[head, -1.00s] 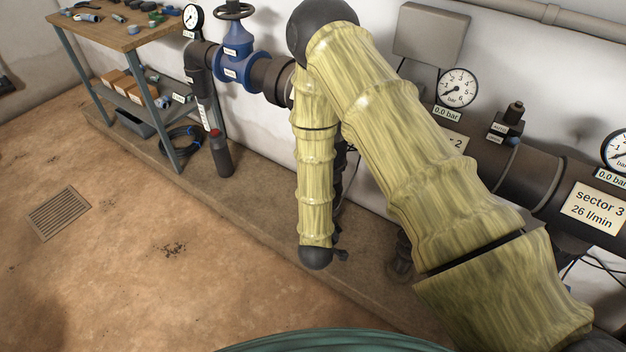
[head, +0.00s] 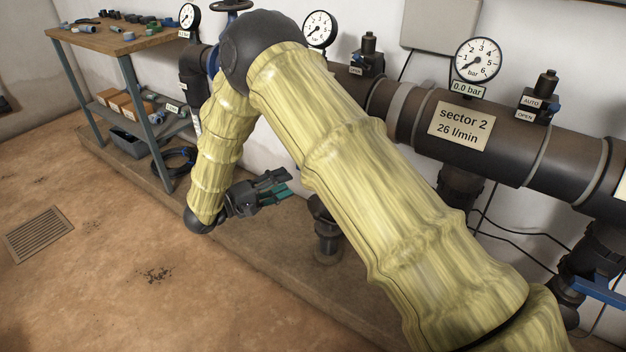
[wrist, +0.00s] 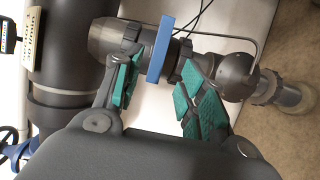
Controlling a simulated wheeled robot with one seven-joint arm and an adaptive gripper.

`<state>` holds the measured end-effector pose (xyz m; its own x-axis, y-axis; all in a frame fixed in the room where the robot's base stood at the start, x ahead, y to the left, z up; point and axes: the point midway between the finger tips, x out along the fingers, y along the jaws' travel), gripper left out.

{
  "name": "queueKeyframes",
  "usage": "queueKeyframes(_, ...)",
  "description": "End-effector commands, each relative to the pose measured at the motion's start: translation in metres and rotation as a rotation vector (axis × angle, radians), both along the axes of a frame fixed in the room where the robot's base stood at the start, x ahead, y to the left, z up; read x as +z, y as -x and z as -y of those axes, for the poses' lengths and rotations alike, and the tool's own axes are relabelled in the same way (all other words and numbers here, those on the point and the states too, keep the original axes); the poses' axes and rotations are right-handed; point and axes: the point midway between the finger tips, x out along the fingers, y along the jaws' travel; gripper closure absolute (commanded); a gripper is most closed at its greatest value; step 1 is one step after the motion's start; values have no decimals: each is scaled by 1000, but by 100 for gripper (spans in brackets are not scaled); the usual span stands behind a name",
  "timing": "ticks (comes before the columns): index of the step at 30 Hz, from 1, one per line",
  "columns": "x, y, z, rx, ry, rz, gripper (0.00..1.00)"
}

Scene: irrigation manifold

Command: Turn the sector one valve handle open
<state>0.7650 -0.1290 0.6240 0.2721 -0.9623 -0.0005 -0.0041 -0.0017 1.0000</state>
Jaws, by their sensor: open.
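In the wrist view a blue valve handle (wrist: 160,48) shows edge-on, on a dark valve below the pipe. My gripper (wrist: 161,68) is open, with one teal-padded finger on each side of the handle; I cannot tell whether either touches it. In the head view my gripper (head: 284,184) is open beside the pipe's lower fittings, left of the sector 2 plate (head: 460,125). My arm hides the sector one valve and handle there.
The dark manifold pipe (head: 568,165) runs along the white wall. Another blue handle (head: 600,290) is at the lower right. A workbench (head: 105,42) with small parts stands at the far left. A dark floor fitting (head: 327,240) rises near my gripper.

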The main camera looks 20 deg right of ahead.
Motion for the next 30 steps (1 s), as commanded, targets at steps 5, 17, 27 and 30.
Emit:
queueKeyframes(5,0,-3,13,-9,4,-5,59)
queueKeyframes(17,-1,-20,74,-8,2,-4,59)
queueKeyframes(27,0,-27,102,-7,1,-4,59)
queueKeyframes(30,0,-28,104,-7,1,-4,59)
